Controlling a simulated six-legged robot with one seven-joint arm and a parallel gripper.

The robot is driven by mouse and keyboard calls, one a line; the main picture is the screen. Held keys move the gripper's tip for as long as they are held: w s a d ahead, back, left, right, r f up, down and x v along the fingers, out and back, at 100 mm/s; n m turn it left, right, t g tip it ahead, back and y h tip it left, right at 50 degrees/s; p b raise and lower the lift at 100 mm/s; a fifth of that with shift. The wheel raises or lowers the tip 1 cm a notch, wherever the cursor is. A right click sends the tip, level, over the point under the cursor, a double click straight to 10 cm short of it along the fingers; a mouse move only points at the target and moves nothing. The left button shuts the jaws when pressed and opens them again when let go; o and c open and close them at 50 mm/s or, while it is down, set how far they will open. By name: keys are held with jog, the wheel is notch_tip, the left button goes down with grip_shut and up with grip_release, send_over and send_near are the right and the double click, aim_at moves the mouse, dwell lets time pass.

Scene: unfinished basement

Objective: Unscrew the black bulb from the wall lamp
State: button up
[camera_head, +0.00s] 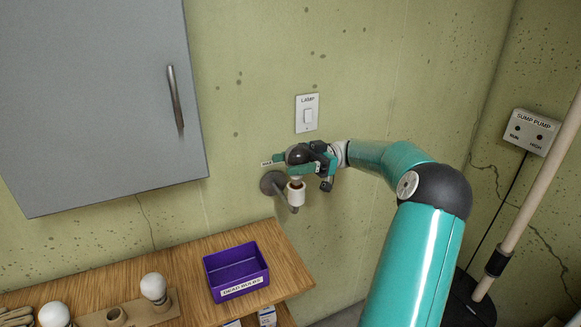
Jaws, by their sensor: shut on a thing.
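The black bulb (296,155) is upright at the wall lamp, its dark globe between the fingers of my gripper (300,158). My gripper reaches in from the right and is shut on the bulb. The lamp's cream socket (296,194) is directly below the bulb, on an arm from a round grey wall plate (270,182). The bulb's base meets or nearly meets the socket's top; I cannot tell how far its thread is in.
A wooden bench (205,255) below holds a purple bin (236,284) labelled "DEAD BULBS", a wooden holder (135,309) and white bulbs (153,287). A lamp switch (307,114) is above my gripper. A grey cabinet (95,90) hangs left; a pole (530,205) leans right.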

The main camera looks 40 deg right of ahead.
jog(key=shift+r, duration=1.35)
